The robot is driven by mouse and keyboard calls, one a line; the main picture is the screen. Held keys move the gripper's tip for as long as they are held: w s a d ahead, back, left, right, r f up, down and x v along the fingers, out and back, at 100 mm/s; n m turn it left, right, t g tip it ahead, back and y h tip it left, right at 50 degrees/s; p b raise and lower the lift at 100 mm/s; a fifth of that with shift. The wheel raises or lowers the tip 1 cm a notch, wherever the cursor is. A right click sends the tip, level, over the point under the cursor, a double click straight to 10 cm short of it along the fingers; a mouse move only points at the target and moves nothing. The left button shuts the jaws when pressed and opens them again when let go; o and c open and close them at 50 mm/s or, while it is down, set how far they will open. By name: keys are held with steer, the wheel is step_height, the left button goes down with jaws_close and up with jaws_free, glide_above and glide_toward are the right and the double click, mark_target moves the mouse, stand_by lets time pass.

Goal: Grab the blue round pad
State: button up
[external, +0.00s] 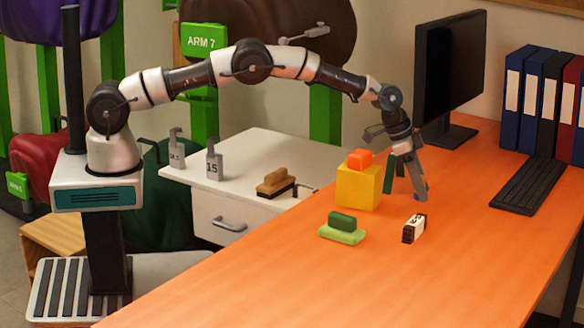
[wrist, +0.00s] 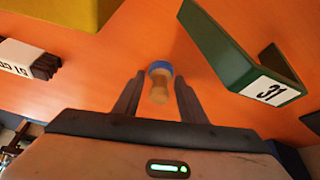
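The blue round pad (wrist: 160,67) shows in the wrist view as a small blue disc with a tan, wooden-looking handle (wrist: 159,90). It is near the picture's middle, on the orange table. My gripper (wrist: 160,80) is open, with one dark finger on each side of the pad and handle. Gaps show on both sides, and I see no contact. How far the fingertips are above the pad is hard to tell. In the external view my gripper (external: 418,193) points down low over the table, right of the yellow cube. I cannot make out the pad there.
A yellow cube (external: 358,189) with an orange block (external: 359,159) on top stands left of my gripper. A green bracket-like piece (wrist: 225,55) marked 31 is close on the right.

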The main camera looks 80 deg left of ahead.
steer(key=c, duration=0.7)
steer(key=shift+r, duration=0.1)
